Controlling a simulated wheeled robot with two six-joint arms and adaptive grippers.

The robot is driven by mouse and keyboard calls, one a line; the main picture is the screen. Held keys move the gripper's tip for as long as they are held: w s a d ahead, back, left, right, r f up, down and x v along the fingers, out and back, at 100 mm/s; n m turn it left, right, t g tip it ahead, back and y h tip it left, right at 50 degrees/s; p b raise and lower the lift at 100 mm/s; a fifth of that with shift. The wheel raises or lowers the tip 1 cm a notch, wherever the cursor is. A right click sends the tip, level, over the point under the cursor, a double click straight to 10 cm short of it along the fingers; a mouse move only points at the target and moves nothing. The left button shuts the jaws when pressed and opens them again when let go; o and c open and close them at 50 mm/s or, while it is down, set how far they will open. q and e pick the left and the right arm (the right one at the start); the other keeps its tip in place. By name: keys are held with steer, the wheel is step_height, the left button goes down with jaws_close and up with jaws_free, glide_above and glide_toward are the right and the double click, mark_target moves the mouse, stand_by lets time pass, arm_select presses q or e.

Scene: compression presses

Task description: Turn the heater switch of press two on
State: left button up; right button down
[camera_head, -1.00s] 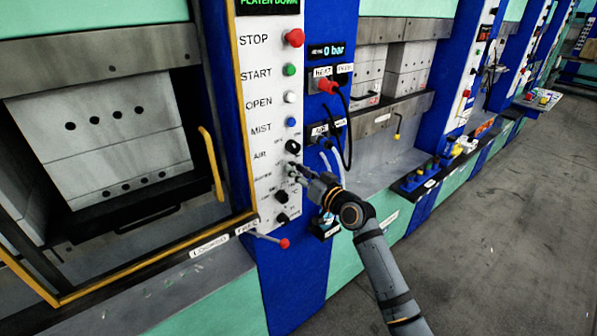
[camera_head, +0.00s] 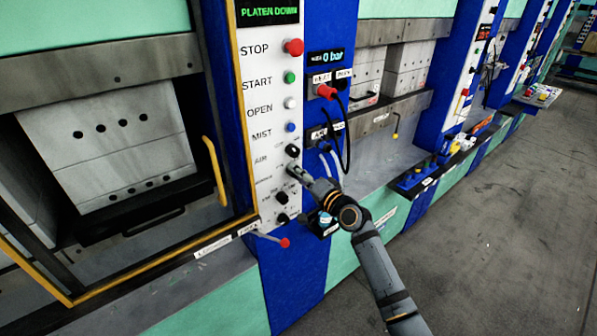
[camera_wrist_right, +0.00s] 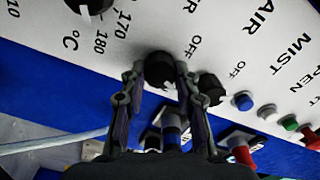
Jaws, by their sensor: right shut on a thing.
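The white control panel (camera_head: 262,120) of the near press carries a column of labelled controls. My right gripper (camera_head: 293,172) is at the panel just below the black AIR knob (camera_head: 292,150), and it hides the heater switch in the head view. In the right wrist view the black heater switch knob (camera_wrist_right: 159,68) sits between the two fingers of my right gripper (camera_wrist_right: 161,80), which are shut on it. An OFF label shows beside it; the knob's exact setting is hard to tell. The AIR knob (camera_wrist_right: 210,88) is just right of the fingers. My left gripper is not in view.
A temperature dial (camera_wrist_right: 92,4) is close by at the upper left in the wrist view. Red STOP (camera_head: 293,48) and green START (camera_head: 290,77) buttons are higher up. A red-tipped lever (camera_head: 284,242) juts out below. Cables (camera_head: 347,130) hang to the right.

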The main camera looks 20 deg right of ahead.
steer(key=shift+m+p, duration=0.3)
steer(key=shift+m, duration=0.5)
steer(key=c, duration=1)
jaws_free()
steer(key=shift+s, duration=0.1)
steer(key=v, duration=1.1)
steer(key=shift+s+d, duration=0.15)
steer(key=shift+s, duration=0.25)
